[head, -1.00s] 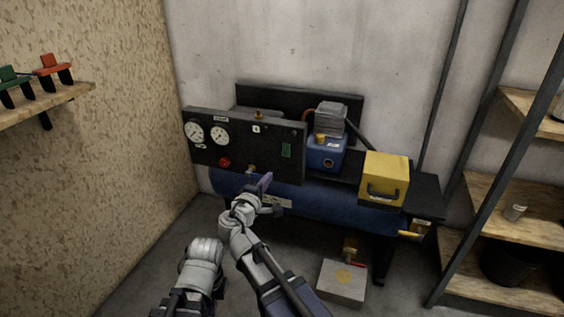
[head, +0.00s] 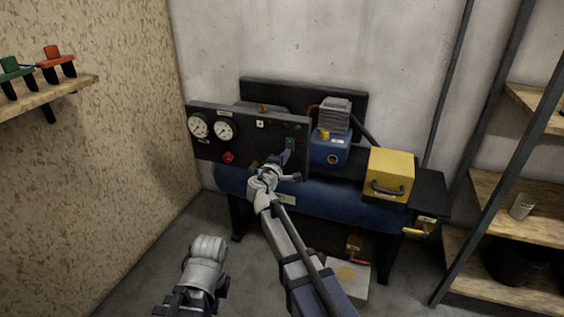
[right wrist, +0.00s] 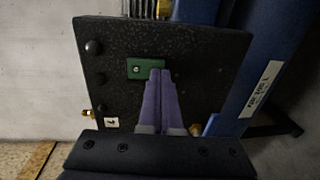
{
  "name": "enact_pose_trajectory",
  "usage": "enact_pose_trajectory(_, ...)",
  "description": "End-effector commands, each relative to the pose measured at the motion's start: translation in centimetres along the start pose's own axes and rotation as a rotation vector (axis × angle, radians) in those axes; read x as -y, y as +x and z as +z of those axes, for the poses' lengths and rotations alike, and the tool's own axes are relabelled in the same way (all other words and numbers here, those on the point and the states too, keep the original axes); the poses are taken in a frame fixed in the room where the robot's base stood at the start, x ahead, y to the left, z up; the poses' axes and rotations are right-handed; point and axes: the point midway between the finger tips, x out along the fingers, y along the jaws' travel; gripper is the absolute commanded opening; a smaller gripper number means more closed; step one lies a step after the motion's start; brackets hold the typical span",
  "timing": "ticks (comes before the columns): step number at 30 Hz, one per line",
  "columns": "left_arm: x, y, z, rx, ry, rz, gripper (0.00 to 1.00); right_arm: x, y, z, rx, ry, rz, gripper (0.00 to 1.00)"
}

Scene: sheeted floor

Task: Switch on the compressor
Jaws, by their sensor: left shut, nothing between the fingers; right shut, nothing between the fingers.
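The compressor has a blue tank (head: 335,203) and a black panel (head: 206,149) with two gauges, a red knob (head: 228,158) and a green switch (head: 290,143). My right gripper (head: 284,157) is shut and empty, just in front of the panel below the green switch. In the right wrist view its purple fingertips (right wrist: 160,74) overlap the lower edge of the green switch (right wrist: 146,65). I cannot tell whether they touch it. My left gripper (head: 208,246) is low in front of the compressor, shut, with its fingers hidden by the wrist.
A yellow box (head: 390,174) sits on the compressor's right side, beside the blue motor (head: 328,152). A pale block (head: 352,274) lies on the floor below. Wooden shelves (head: 497,194) stand at the right, and a small shelf (head: 50,96) is on the left wall.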

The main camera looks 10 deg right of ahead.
Motion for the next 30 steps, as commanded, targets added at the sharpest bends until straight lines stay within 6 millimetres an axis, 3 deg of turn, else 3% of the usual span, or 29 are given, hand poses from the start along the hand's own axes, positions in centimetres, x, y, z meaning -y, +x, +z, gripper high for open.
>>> enact_pose_trajectory(17, -0.1, 0.5, 0.0, 0.0, 0.001, 0.001, 0.0, 0.3, 1.3, -0.1, 0.0, 0.001, 0.0, 0.0)
enact_pose_trajectory(26, -0.1, 0.3, 0.0, 0.0, 0.001, 0.001, 0.0, 0.3, 0.7, 0.2, -0.001, 0.0, 0.0, 0.0)
enact_pose_trajectory(30, -0.1, 0.7, 0.0, 0.0, 0.001, 0.001, 0.0, 0.7, -0.6, 1.0, 0.0, 0.0, 0.0, 0.0)
